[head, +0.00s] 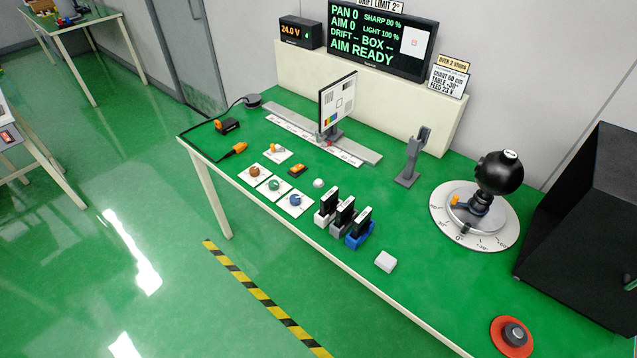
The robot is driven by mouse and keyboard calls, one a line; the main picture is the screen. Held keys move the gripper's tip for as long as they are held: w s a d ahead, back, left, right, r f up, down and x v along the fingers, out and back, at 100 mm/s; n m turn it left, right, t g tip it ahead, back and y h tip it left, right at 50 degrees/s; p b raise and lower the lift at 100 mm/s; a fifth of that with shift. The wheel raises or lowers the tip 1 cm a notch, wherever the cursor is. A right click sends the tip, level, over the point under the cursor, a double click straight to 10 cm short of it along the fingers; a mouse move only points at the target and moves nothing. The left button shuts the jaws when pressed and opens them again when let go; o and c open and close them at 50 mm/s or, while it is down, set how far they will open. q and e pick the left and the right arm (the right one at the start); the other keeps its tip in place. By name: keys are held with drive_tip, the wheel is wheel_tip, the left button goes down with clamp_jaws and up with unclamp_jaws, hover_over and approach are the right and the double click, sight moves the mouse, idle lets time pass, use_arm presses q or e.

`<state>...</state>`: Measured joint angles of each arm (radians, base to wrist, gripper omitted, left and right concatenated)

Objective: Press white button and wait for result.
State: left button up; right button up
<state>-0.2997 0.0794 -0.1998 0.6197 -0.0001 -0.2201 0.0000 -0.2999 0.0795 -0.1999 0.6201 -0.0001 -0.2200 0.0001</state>
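A small round white piece (319,183) sits on the green bench top (400,215), near the middle. A larger white block with rounded edges (386,261) lies near the bench's front edge. I cannot tell for sure which of the two is the white button. A black display (382,40) at the back shows green text: PAN 0, AIM 0, DRIFT and BOX with dashes, and AIM READY. A black ball-shaped gimbal camera (499,173) stands on a white dial plate (440,207) at the right. Neither of my grippers is in view.
A test chart (338,101) stands on a grey rail (365,154). A dark knob on a red disc (513,335) is at front right, below a large black box (590,235). A grey stand (411,160) rises behind.

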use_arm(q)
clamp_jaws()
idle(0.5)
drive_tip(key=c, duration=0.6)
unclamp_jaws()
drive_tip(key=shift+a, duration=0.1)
